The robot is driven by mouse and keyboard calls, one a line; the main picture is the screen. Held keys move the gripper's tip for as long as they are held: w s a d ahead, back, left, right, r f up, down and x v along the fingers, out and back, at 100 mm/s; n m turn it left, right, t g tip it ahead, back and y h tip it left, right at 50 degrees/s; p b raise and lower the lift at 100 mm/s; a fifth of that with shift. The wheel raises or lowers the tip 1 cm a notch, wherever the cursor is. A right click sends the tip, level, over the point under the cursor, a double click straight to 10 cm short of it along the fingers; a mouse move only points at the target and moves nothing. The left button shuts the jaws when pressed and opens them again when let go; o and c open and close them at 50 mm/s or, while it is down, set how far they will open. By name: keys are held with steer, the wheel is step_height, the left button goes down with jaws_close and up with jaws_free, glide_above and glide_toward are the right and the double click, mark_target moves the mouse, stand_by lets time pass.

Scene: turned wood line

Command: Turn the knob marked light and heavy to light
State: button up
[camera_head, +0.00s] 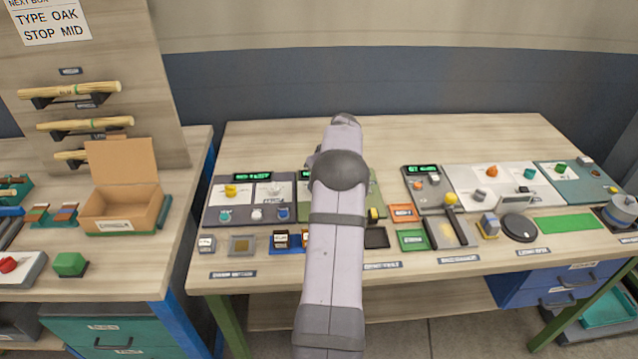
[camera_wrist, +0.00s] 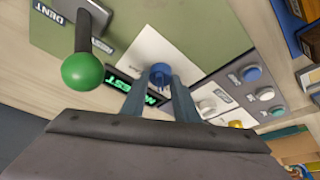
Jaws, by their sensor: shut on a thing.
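My gripper (camera_wrist: 160,88) shows in the wrist view with its two fingers shut on a blue knob (camera_wrist: 161,71). The knob stands on a white plate (camera_wrist: 148,48) on a green panel (camera_wrist: 205,28). The fingers hide part of the knob, and I cannot read any light or heavy marking or tell where the knob points. In the head view my arm covers the gripper and the knob; part of the green panel (camera_head: 376,186) shows to the right of the arm.
A lever with a green ball (camera_wrist: 82,71) stands left of the fingers in the wrist view. A lit green display (camera_wrist: 132,90) is close beside them. A grey panel (camera_wrist: 240,85) with several round knobs lies to the right. An open cardboard box (camera_head: 122,205) stands left in the head view.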

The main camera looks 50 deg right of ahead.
stand_by(0.3)
steer(key=o, duration=1.1)
steer(key=shift+c, duration=0.2)
steer(key=shift+r, duration=0.1)
steer(key=b+v, duration=0.2)
steer(key=v, duration=0.5)
